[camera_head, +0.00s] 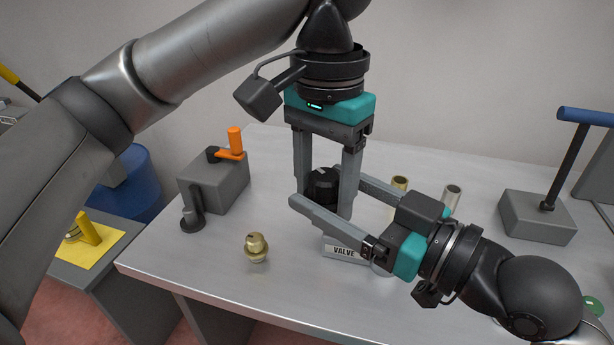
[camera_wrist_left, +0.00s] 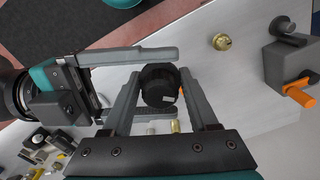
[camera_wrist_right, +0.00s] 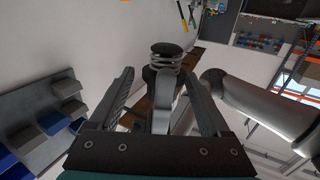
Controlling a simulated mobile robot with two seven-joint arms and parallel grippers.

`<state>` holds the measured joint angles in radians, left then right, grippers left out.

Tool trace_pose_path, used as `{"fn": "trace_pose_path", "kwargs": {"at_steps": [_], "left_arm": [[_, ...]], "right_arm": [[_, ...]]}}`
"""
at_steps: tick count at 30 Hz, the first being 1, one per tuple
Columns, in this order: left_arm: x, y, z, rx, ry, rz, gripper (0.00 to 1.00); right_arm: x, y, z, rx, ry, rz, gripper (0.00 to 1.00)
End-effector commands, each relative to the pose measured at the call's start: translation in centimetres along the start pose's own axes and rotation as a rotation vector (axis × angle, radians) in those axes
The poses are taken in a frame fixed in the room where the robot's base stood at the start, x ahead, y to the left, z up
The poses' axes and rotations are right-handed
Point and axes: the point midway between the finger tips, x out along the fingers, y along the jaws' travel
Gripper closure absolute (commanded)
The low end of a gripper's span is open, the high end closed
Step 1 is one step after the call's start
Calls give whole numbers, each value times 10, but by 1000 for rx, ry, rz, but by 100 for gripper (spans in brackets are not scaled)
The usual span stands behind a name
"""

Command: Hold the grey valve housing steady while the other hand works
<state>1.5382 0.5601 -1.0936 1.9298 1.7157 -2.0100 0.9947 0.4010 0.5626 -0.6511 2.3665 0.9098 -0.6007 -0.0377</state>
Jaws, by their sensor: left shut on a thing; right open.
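A black knob (camera_head: 322,186) stands over the bench; in the left wrist view the knob (camera_wrist_left: 158,86) sits between my left fingers. My left gripper (camera_head: 325,203) points down, its fingers on either side of the knob and shut on the grey valve housing, which is mostly hidden by fingers and knob. A plate marked VALVE (camera_head: 345,252) shows at the near side. My right gripper (camera_head: 317,185) comes in level from the right, open, with a finger on the near and far sides of the knob. Whether it touches the knob, I cannot tell.
A brass fitting (camera_head: 256,247) stands on the bare bench front. A grey box with an orange handle (camera_head: 213,184) is at left. Two small cylinders, brass (camera_head: 399,183) and silver (camera_head: 451,195), stand behind my right gripper. A grey block with a blue-topped lever (camera_head: 537,217) is at right.

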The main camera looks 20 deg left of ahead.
Motion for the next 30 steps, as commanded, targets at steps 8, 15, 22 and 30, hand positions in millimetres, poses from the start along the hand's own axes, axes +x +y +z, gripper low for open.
{"fn": "trace_pose_path", "kwargs": {"at_steps": [8,15,22,30], "left_arm": [[0,0,0,0,1,0,100],[0,0,0,0,1,0,100],[0,0,0,0,1,0,100],[0,0,0,0,0,0,100]], "right_arm": [[30,0,-1,1,2,-1,19],[40,0,0,0,-1,0,19],[40,0,0,0,-1,-1,19],[40,0,0,0,-1,0,47]]}}
